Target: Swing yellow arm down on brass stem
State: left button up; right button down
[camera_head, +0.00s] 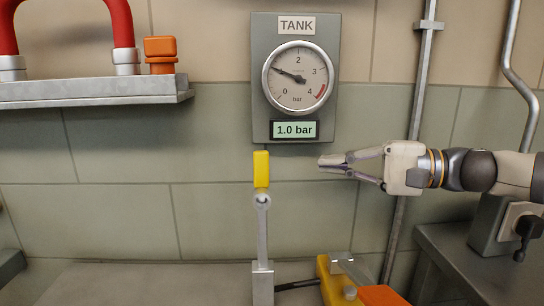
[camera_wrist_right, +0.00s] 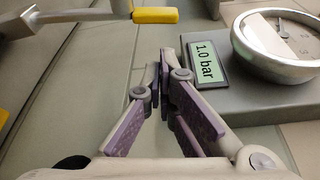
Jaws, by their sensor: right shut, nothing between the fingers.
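The yellow arm's grip (camera_head: 261,169) stands upright below the gauge, at the top of a grey metal lever (camera_head: 263,235). The yellow grip also shows at the top of the right wrist view (camera_wrist_right: 155,15). A brass stem cannot be made out; the lower end of the lever meets a grey plate near the bottom of the head view. My right gripper (camera_head: 328,162) reaches in from the right, its fingers shut and empty. Its tips are to the right of the yellow grip, with a gap between. My left gripper is not in view.
The TANK gauge panel (camera_head: 259,80) hangs above, its display reading 1.0 bar. A metal shelf (camera_head: 95,91) with a red pipe (camera_head: 122,22) and an orange fitting (camera_head: 160,52) is upper left. Yellow and orange parts (camera_head: 328,285) lie low at centre right. A pipe (camera_head: 418,100) runs behind my right arm.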

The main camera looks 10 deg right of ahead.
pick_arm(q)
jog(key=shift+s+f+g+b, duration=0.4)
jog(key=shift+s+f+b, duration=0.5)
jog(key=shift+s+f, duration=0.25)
pick_arm(e)
jog(key=x, duration=1)
jog(key=shift+s, duration=0.2)
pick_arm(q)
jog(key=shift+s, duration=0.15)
pick_arm(e)
jog(key=shift+f, duration=0.1)
